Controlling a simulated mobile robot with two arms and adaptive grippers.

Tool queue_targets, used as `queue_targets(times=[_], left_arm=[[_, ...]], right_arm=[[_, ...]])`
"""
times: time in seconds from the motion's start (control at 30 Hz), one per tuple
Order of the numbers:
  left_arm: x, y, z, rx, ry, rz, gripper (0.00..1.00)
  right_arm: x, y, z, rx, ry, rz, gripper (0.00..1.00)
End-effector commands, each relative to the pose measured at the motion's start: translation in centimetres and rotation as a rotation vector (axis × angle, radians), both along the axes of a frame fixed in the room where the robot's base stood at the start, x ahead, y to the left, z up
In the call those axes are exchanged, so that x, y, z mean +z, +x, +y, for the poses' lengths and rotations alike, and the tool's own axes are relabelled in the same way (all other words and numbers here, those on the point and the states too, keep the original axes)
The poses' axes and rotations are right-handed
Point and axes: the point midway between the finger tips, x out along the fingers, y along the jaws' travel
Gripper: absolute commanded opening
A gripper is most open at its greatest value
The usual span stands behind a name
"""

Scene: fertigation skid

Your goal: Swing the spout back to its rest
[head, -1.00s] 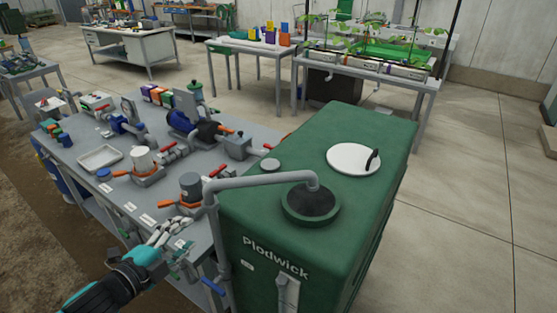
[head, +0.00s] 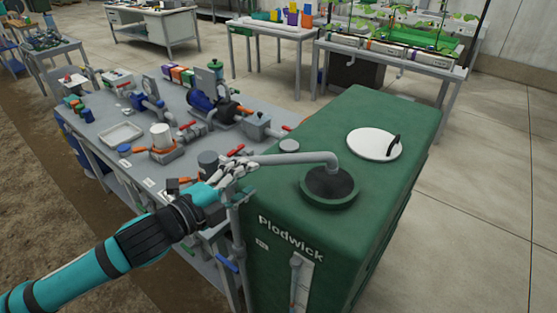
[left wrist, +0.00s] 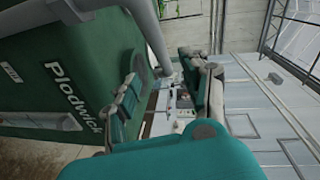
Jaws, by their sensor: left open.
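The grey spout (head: 292,159) runs level across the green tank top, its outlet bent down over the dark round funnel opening (head: 330,184). Its upright pipe (head: 238,235) stands at the tank's left front edge. My left gripper (head: 243,168) is at the spout's left end, by the elbow, and partly hides it. In the left wrist view the spout pipe (left wrist: 150,32) comes down toward the space between the spread fingers of my open left gripper (left wrist: 165,74). I cannot tell whether a finger touches it. My right gripper is out of view.
The green Plodwick tank (head: 385,115) has a white lid (head: 374,145) with a black handle. A grey bench (head: 185,125) with valves and a pump (head: 212,104) stands left of the tank. Open concrete floor (head: 490,200) lies to the right.

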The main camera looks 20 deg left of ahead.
Motion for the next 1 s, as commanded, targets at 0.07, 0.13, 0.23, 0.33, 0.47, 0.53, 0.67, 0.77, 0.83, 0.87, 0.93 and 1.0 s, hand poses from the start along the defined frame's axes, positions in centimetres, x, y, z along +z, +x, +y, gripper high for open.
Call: queue_targets(times=[0.07, 0.13, 0.23, 0.33, 0.47, 0.53, 0.67, 0.77, 0.83, 0.87, 0.93, 1.0], left_arm=[[0.3, 1.4, -0.5, 0.003, -0.006, -0.002, 0.47], [0.2, 2.5, -1.1, 0.000, -0.005, -0.001, 0.47], [-0.1, 4.5, -1.8, 0.002, -0.005, -0.001, 0.47], [-0.5, 6.4, -2.5, 0.003, -0.004, 0.001, 0.47], [-0.9, 8.3, -3.4, 0.000, -0.003, 0.001, 0.47], [-1.1, 9.0, -3.7, 0.001, -0.003, 0.001, 0.47], [-1.4, 9.8, -4.0, 0.000, 0.000, 0.002, 0.47], [-1.5, 10.0, -4.2, -0.001, -0.001, 0.001, 0.47], [-1.5, 10.1, -4.2, -0.001, -0.001, 0.001, 0.47], [-1.6, 10.0, -4.2, -0.001, -0.001, 0.001, 0.47], [-1.6, 10.0, -4.1, -0.001, -0.001, 0.001, 0.47], [-1.5, 10.0, -4.1, 0.000, -0.001, 0.001, 0.45]], right_arm=[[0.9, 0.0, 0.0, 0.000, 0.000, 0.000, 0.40], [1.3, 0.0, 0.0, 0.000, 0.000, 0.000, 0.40], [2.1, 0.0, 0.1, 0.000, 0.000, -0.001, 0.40], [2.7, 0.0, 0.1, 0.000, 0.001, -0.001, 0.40], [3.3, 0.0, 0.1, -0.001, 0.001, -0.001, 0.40], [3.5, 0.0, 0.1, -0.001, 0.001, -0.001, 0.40], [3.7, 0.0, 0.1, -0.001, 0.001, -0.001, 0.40], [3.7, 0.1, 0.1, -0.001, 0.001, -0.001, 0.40], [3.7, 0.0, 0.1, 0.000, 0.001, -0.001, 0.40], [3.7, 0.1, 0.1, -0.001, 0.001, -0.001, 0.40], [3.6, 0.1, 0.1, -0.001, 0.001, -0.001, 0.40], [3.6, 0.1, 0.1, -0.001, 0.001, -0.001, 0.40]])
